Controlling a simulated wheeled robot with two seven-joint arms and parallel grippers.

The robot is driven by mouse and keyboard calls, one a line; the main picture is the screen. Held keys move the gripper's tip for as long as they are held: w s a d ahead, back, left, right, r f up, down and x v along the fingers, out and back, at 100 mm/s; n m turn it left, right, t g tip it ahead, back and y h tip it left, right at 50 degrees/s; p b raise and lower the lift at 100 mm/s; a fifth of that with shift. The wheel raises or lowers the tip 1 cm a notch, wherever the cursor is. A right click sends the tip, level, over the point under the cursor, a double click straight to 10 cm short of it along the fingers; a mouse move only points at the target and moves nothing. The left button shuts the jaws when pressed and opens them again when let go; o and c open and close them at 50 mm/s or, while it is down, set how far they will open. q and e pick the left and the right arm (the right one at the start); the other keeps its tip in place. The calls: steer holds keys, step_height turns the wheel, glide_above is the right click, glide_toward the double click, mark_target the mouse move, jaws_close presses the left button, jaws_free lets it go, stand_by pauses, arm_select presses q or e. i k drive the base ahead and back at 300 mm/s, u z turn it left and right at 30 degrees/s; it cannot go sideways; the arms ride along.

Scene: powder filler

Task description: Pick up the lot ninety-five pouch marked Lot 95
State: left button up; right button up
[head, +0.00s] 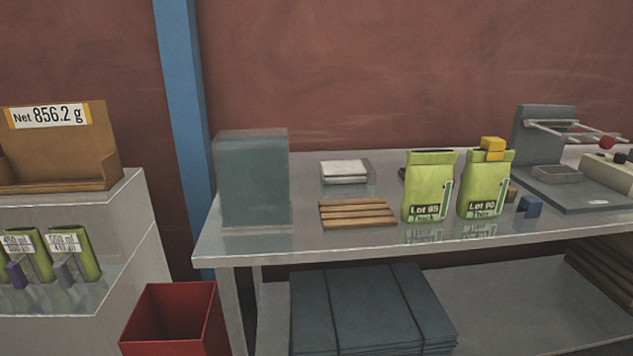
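Two green pouches stand upright on the metal table. The left pouch (427,184) has a dark label that seems to read Lot 95, though its first digit is not sharp. The right pouch (485,183) has a label that reads Lot 90, with a smaller line below, and a yellow block (493,143) shows at its top. A narrow gap separates the pouches. Neither of my grippers is in view.
The table (300,240) also bears a grey translucent box (252,178), a wooden slatted rack (356,213), a white stack (344,170), a blue block (530,206) and a grey machine (543,135). A red bin (175,318) stands at the lower left, beside a display counter (125,215).

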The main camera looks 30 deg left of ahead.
mark_target(429, 186)
steer(key=u, duration=1.2)
steer(key=i, duration=0.35)
steer(key=z, duration=0.05)
